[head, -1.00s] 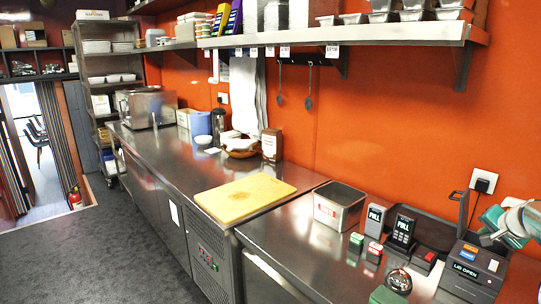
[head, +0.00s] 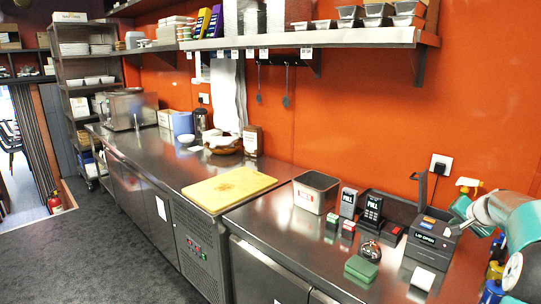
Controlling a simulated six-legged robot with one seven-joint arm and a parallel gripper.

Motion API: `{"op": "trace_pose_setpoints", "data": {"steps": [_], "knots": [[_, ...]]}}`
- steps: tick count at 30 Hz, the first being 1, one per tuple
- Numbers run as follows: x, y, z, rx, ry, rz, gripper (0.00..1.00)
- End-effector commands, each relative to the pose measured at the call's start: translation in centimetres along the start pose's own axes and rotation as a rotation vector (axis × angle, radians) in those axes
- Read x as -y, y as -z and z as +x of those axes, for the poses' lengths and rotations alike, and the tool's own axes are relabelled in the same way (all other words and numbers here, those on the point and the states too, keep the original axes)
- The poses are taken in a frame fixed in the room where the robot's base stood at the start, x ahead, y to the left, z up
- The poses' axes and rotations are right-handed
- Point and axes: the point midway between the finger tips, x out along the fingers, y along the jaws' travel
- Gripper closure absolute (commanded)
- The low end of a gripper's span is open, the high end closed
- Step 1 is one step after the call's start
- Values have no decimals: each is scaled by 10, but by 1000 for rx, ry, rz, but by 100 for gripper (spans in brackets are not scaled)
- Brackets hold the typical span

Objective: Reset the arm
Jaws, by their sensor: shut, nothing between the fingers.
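My arm, teal and white, comes in at the right edge of the head view. My gripper (head: 468,217) is at its left end, small in the picture, beside and partly in front of the black box marked LID OPEN (head: 432,235). Its fingers look shut with nothing between them. I cannot tell whether it touches the box. The raised dark lid (head: 422,190) of the box stands behind it.
Near the gripper are a spray bottle (head: 467,185), a green block (head: 361,268), a white block (head: 423,278), a round metal item (head: 369,251) and black PULL units (head: 371,210). A steel bin (head: 316,190) and cutting board (head: 229,188) stand left. A shelf (head: 330,38) overhangs the counter.

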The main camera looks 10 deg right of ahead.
Motion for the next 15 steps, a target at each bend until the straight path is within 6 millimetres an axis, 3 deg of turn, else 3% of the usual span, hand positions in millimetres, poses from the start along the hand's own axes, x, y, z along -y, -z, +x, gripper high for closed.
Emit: {"op": "trace_pose_setpoints", "data": {"steps": [3,11,15], "knots": [[0,0,2,1,-1,1,100],[56,-41,-22,56,2,-104,100],[86,-72,-40,90,5,-172,100]]}}
